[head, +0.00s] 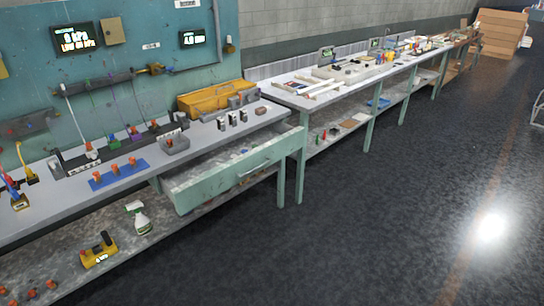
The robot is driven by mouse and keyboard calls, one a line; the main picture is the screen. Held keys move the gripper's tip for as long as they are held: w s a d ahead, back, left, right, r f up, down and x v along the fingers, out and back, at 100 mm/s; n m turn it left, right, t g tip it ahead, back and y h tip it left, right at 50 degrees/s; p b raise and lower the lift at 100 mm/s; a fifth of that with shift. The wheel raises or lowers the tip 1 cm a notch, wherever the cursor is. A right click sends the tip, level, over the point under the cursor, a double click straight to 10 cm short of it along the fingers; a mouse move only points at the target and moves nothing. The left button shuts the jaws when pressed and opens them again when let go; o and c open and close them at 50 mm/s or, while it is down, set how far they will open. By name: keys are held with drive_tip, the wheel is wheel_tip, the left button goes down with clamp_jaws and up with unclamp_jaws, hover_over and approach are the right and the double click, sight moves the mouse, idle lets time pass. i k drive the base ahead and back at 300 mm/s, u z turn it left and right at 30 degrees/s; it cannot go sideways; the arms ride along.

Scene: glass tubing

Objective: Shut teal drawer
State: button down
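The teal drawer (237,177) is under the grey worktop of the near bench, towards its right end. Small items show inside the drawer behind the front, too small to name. My gripper is not in view, and no part of my arm shows.
A bench leg (300,165) stands right of the drawer. A spray bottle (139,218) and a yellow tool (99,250) sit on the lower shelf. A yellow toolbox (215,97) is on the worktop. The dark floor (370,220) in front is clear.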

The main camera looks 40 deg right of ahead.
sight(189, 185)
drive_tip(key=u, duration=0.05)
drive_tip(key=i, duration=1)
drive_tip(key=z, duration=0.05)
